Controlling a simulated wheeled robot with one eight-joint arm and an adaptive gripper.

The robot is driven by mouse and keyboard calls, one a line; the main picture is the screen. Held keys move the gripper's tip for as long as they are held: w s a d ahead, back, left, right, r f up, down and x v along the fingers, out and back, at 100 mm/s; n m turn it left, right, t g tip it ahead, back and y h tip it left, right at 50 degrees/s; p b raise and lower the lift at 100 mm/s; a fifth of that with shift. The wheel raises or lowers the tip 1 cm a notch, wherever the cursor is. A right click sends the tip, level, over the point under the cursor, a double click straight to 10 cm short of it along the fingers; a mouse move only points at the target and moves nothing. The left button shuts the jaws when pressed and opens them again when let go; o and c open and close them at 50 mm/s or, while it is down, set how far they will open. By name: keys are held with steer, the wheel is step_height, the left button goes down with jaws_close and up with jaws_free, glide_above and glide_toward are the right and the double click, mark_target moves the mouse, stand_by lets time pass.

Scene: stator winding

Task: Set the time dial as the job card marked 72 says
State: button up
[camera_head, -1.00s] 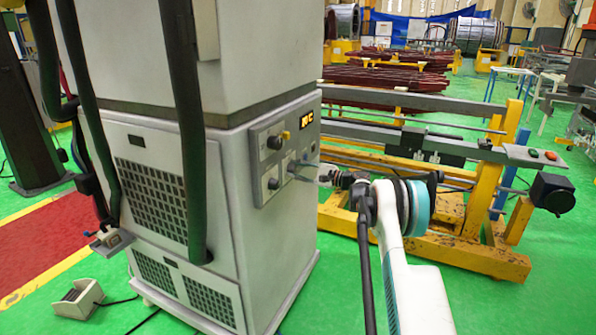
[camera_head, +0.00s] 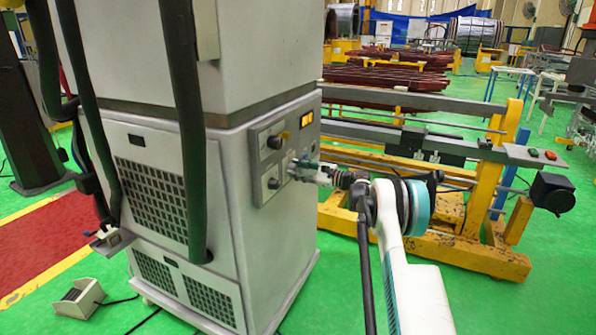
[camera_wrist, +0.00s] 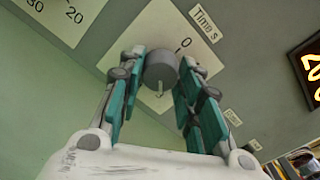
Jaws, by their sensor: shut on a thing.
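The time dial is a grey round knob (camera_wrist: 161,68) on a pale square plate (camera_wrist: 150,25) labelled "Time s" in the wrist view, with a "0" mark above it. My gripper (camera_wrist: 161,72) has its two teal fingers on either side of the knob and is shut on it. In the head view my gripper (camera_head: 297,170) reaches the control panel (camera_head: 262,190) on the side of the grey cabinet, and it hides the dial there. The dial's pointer setting cannot be read clearly. No job card marked 72 can be made out.
Another dial plate (camera_wrist: 68,18) marked 20 and 30 lies at the upper left in the wrist view. A lit orange display (camera_wrist: 312,72) is at the right. A yellow frame machine (camera_head: 480,215) stands right of the cabinet (camera_head: 225,240).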

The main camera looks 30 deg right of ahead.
steer(key=shift+f, duration=0.1)
steer(key=o, duration=1)
steer(key=shift+o, duration=0.2)
steer(key=shift+s+d, duration=0.1)
steer(key=v, duration=1.1)
steer(key=shift+s+d, duration=0.3)
